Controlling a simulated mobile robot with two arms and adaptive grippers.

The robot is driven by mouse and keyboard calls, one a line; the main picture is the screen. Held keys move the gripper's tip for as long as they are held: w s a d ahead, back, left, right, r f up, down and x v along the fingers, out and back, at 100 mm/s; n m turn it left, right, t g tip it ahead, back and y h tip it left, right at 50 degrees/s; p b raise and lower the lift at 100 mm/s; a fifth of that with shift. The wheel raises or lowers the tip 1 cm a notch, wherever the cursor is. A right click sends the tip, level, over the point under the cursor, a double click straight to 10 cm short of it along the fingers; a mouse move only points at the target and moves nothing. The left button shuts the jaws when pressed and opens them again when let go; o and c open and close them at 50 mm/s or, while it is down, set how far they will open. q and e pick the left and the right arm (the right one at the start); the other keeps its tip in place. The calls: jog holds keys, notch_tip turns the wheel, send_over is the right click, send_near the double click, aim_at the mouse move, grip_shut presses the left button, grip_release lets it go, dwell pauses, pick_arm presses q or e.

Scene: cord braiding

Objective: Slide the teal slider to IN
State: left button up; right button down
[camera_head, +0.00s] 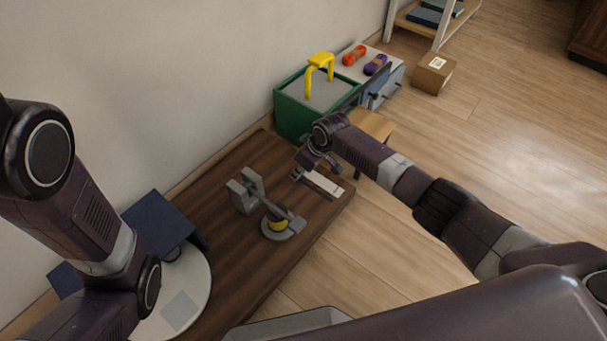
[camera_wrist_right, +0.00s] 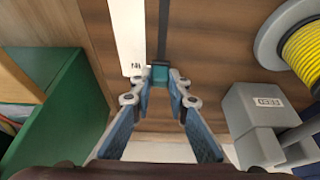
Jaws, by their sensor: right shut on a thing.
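The teal slider (camera_wrist_right: 160,74) is a small block at the end of a dark slot, beside a white strip (camera_wrist_right: 127,35) with small dark lettering. My right gripper (camera_wrist_right: 160,82) is shut on the slider, with a fingertip on each side of it. In the head view my right gripper (camera_head: 308,163) is low over the far right part of the brown table (camera_head: 225,265), at the end of the white strip (camera_head: 323,184). The slider cannot be made out there. My left arm is at the left, but its gripper is not visible.
A grey fixture (camera_head: 241,194) and a spool of yellow cord (camera_head: 278,222) stand mid-table. A round white plate (camera_head: 198,300) and a navy object (camera_head: 160,217) are near my left arm.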

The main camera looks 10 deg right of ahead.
jog(key=c, duration=1.8)
grip_release()
jog(key=shift+c, duration=0.2)
jog(key=v, duration=1.2)
jog(key=shift+s, duration=0.1)
